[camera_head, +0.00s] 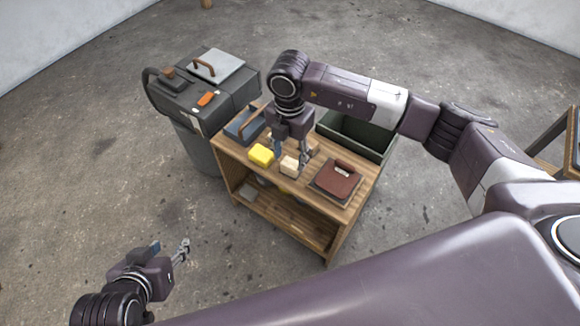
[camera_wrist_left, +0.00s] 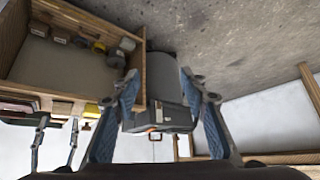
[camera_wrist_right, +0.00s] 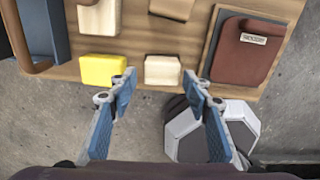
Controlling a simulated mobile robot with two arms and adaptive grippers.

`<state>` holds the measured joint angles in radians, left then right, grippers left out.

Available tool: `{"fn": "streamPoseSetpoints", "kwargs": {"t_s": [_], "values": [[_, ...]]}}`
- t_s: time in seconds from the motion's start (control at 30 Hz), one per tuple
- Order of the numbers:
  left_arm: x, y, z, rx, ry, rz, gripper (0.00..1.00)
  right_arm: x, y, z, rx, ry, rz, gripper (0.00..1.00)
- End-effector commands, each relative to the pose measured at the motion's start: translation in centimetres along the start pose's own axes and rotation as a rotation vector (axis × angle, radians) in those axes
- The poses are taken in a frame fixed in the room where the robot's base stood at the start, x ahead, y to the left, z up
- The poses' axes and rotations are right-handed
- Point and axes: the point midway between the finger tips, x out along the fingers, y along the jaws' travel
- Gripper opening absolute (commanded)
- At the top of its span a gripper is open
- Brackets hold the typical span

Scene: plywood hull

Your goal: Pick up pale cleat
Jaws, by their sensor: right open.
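A pale wooden block (camera_wrist_right: 162,70), likely the pale cleat, sits on the wooden cart's top, between a yellow block (camera_wrist_right: 102,70) and a maroon case. It also shows in the head view (camera_head: 290,166), partly close under my right gripper (camera_head: 290,158). My right gripper is open and empty; in the right wrist view its fingertips (camera_wrist_right: 158,86) stand either side of the pale block's near edge. I cannot tell whether they touch it. My left gripper (camera_head: 183,250) is open and empty, away from the cart, over the floor; its fingers show apart in the left wrist view (camera_wrist_left: 162,85).
More pale and tan blocks (camera_wrist_right: 98,17) lie farther back on the cart top (camera_wrist_right: 150,42). The maroon case (camera_head: 338,179) rests on a board at right, a blue tray (camera_head: 240,126) at left. A dark green bin (camera_head: 358,135) and a grey bin (camera_head: 197,148) stand by the cart.

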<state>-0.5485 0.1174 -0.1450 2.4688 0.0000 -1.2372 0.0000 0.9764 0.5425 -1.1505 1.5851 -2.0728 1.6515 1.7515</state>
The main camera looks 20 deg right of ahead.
Motion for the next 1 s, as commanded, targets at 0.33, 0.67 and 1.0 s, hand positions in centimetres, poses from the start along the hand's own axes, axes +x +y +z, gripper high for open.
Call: {"fn": "streamPoseSetpoints", "kwargs": {"t_s": [0.33, 0.67, 1.0], "values": [[0.3, 0.8, -6.6, 0.005, 0.272, 0.015, 0.4, 3.8, -0.3, 0.1, 0.002, 0.001, -0.001, 0.45], [0.1, 0.9, -7.8, 0.005, 0.32, 0.018, 0.4, 4.3, -0.3, 0.1, 0.001, 0.001, -0.001, 0.45], [0.1, 0.9, -7.8, 0.005, 0.319, 0.018, 0.4, 4.3, -0.3, 0.1, 0.001, 0.001, -0.001, 0.14]]}}
